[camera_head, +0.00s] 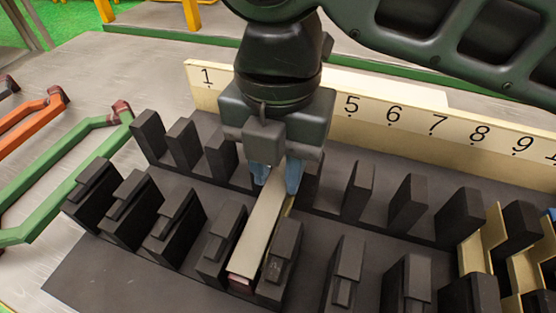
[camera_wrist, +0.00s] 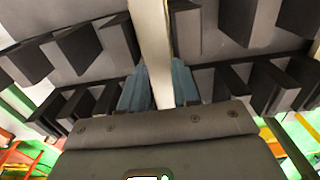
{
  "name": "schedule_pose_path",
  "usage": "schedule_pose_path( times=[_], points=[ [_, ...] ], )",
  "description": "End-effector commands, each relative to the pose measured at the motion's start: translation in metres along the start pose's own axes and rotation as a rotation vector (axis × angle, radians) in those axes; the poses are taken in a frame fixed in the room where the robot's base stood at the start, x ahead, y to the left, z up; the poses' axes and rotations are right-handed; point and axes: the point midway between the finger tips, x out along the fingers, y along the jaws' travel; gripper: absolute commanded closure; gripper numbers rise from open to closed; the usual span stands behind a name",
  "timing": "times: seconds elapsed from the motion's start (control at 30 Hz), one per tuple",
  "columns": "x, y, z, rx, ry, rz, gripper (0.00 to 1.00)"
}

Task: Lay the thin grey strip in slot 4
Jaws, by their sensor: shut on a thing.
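The thin grey strip (camera_head: 259,231) is long, flat and pale. It runs between the dark teeth in line with the gap that counts as slot 4 from the left. Its near end lies between two front teeth, with a reddish piece (camera_head: 241,282) just below it. My gripper (camera_head: 276,180) points down and is shut on the strip's far part with blue fingertips. The strip also shows between the fingertips in the wrist view (camera_wrist: 153,45). I cannot tell whether it rests on the slot's bottom. The gripper hides labels 2 to 4.
Rows of dark teeth (camera_head: 408,203) stand close on both sides. A cream numbered board (camera_head: 420,135) stands behind.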

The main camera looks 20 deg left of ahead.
Motion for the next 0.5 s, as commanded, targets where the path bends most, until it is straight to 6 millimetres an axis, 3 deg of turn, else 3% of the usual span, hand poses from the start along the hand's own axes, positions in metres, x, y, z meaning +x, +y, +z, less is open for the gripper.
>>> schedule_pose_path(
  times=[0.43, 0.47, 0.5],
  points=[
    [0.0025, 0.0, 0.0001, 0.0, 0.0, 0.0, 1.0],
    [0.0025, 0.0, 0.0001, 0.0, 0.0, 0.0, 0.67],
    [0.0024, 0.0, 0.0001, 0.0, 0.0, 0.0, 0.63]
  ],
)
